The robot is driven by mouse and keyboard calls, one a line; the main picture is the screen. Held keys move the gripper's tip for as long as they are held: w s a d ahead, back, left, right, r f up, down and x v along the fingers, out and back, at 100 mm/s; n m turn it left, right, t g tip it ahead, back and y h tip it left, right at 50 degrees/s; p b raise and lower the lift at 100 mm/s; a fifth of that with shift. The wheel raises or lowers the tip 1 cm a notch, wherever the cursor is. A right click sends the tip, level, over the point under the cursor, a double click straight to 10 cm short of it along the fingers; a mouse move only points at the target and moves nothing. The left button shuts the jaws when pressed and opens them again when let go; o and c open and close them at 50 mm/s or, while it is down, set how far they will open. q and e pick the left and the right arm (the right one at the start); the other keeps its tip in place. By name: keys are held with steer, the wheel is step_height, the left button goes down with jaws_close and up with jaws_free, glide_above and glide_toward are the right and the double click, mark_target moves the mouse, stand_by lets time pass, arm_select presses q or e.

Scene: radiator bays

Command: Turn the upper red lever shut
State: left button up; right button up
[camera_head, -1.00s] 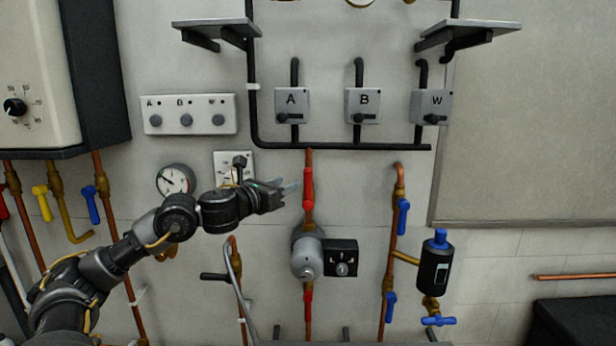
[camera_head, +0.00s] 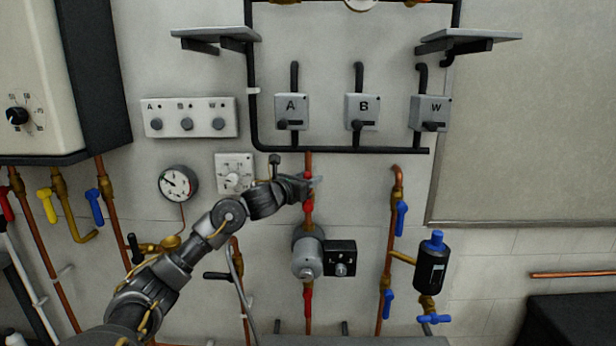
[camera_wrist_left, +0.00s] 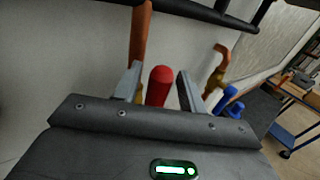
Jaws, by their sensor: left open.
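The upper red lever (camera_head: 309,205) is on the vertical copper pipe above the grey pump and lies along the pipe. My left gripper (camera_head: 312,184) is at this lever and covers part of it in the head view. In the left wrist view the rounded red lever end (camera_wrist_left: 160,84) stands between the two open fingers of my left gripper (camera_wrist_left: 158,86). I cannot tell whether a finger touches it. A lower red lever (camera_head: 308,303) is on the same pipe below the pump. My right gripper is not in view.
The grey pump (camera_head: 307,256) with its black control box (camera_head: 341,258) is just below the upper lever. A pipe with blue levers (camera_head: 401,218) runs to the right. A white dial plate (camera_head: 235,173) and a gauge (camera_head: 178,184) are to the left.

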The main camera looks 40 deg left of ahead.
arm_select(q)
steer(key=shift+c, duration=0.4)
jaws_close()
steer(key=shift+w+r, duration=0.1)
